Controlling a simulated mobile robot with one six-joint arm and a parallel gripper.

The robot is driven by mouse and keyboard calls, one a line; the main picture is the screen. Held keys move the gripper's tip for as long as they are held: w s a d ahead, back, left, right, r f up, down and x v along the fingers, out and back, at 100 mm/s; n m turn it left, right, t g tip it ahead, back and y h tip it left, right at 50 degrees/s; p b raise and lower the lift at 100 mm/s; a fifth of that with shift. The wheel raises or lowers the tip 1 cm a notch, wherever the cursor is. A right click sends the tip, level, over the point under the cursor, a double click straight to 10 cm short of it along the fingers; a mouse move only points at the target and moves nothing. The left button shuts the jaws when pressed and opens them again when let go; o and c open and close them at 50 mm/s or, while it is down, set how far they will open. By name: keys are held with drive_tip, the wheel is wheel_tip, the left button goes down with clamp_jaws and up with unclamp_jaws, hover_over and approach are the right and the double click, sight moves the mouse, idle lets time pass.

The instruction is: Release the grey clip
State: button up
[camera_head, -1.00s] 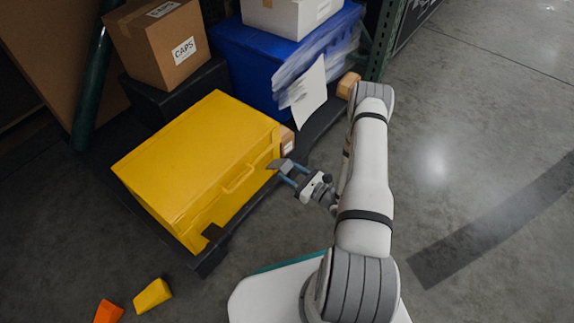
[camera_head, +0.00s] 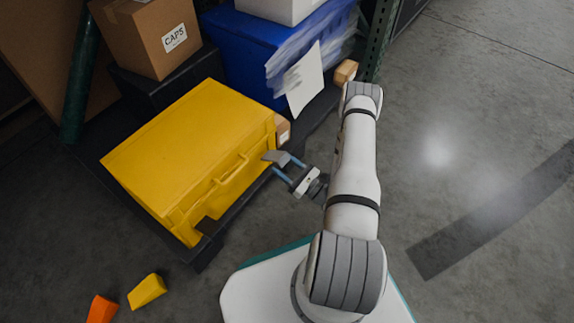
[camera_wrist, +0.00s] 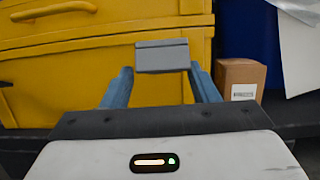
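The yellow tote (camera_head: 165,140) lies on a dark pallet, its handle side facing my gripper; it fills the upper left of the wrist view (camera_wrist: 100,60). The grey clip (camera_wrist: 162,56) is a small flat plate in front of the tote's lower right part; it also shows in the head view (camera_head: 276,157). My gripper (camera_wrist: 162,72) has its two blue fingers spread about as wide as the clip, with the tips at its two ends. It also shows in the head view (camera_head: 284,166). Whether the fingers press on the clip, and how it joins the tote, I cannot tell.
A small cardboard block (camera_wrist: 240,78) stands just right of the clip. A blue tote (camera_head: 240,55) with wrapped film and a white sheet (camera_head: 305,82) stands behind. Orange (camera_head: 102,309) and yellow (camera_head: 146,291) wedges lie on the floor. Floor at the right is clear.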

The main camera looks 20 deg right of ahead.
drive_tip(key=o, duration=0.4)
drive_tip(key=shift+d, duration=0.1)
wheel_tip(320, 180, up, 10)
drive_tip(key=p, duration=0.5)
